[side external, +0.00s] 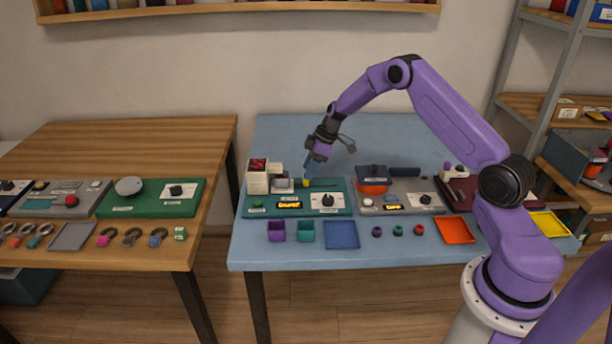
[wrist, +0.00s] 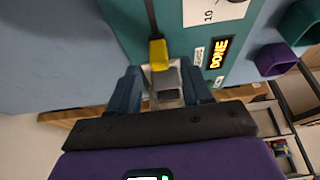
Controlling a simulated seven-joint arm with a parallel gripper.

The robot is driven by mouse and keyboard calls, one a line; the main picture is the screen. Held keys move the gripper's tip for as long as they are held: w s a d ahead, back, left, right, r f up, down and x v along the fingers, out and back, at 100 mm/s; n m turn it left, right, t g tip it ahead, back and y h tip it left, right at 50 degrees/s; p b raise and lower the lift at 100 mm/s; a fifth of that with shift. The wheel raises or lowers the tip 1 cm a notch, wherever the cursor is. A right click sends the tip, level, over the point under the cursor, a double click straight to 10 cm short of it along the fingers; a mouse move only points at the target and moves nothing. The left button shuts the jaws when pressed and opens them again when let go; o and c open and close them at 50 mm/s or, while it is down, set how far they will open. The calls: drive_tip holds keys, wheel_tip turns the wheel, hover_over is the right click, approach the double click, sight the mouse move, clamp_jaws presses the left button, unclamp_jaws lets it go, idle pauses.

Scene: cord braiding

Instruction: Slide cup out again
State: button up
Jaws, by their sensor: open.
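My gripper (side external: 306,178) is low over the left part of the teal station board (side external: 262,212), pointing down. In the wrist view its two blue fingers (wrist: 160,92) are apart. A yellow piece (wrist: 158,54) sits at the end of a dark straight slot, just ahead of the fingertips; it also shows in the side view (side external: 305,184). A pale carriage with a grey block (wrist: 166,84) lies between the fingers; I cannot tell whether they touch it. A lit display (wrist: 218,52) on the board reads DONE. I cannot tell which piece is the cup on the slide.
A white box with a red top (side external: 257,178) stands at the board's back left. A dial (side external: 328,200) is on the right. A purple cup (side external: 276,231), a teal cup (side external: 306,231) and a blue tray (side external: 341,235) stand in front. A grey station (side external: 400,208) is to the right.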

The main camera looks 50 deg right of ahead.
drive_tip(key=shift+x, duration=1.7)
clamp_jaws()
drive_tip(key=s+d, duration=0.6)
drive_tip(key=shift+d, duration=0.1)
unclamp_jaws()
drive_tip(key=shift+s, duration=0.1)
